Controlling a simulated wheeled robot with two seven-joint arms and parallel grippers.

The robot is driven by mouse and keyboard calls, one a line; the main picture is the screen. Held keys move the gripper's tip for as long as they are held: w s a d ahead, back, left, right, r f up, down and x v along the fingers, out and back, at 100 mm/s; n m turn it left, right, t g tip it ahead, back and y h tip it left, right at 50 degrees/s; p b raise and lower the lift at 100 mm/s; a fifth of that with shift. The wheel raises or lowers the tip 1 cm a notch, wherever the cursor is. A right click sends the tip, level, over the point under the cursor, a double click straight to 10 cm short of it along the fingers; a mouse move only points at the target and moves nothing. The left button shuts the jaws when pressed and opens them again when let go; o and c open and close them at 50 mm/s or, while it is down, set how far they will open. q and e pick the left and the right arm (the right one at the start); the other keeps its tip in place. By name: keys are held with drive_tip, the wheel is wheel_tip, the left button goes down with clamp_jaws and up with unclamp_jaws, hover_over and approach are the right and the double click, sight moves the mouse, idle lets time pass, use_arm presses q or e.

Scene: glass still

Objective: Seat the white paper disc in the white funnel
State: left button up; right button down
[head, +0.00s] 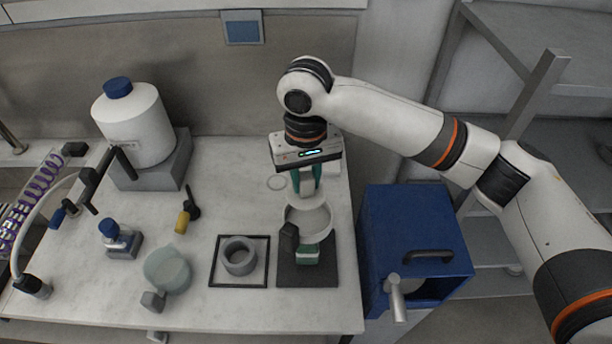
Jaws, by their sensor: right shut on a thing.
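The white funnel (309,220) is a wide bowl held upright over a dark square mat at the front right of the bench. My right gripper (306,190) comes down from above with its teal fingers just over the funnel's back rim. It is shut on a small pale piece, which looks like part of the white paper disc (307,186). The disc's outline is hard to tell from the white funnel behind and below it, and I cannot tell whether they touch. My left gripper is not in view.
A grey ring (239,257) sits on a black-framed square left of the funnel. A pale green round vessel (167,270) stands further left. A white jug (137,125) with a blue cap is at the back. A blue cabinet (414,230) adjoins the bench's right.

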sight(308, 197)
drive_tip(key=shift+s+d+r, duration=0.1)
drive_tip(key=shift+s+d, duration=0.05)
drive_tip(key=shift+s, duration=0.1)
drive_tip(key=shift+s+d+r, duration=0.2)
drive_tip(key=shift+s+r, duration=0.05)
drive_tip(key=shift+s, duration=0.35)
drive_tip(key=shift+p, duration=0.35)
drive_tip(key=shift+w+a+p, duration=0.1)
drive_tip(key=shift+w+p, duration=0.1)
drive_tip(key=shift+p, duration=0.2)
drive_tip(key=shift+w+f, duration=0.25)
drive_tip(key=shift+f, duration=0.7)
drive_tip(key=shift+s+f, duration=0.15)
drive_tip(key=shift+f, duration=1.2)
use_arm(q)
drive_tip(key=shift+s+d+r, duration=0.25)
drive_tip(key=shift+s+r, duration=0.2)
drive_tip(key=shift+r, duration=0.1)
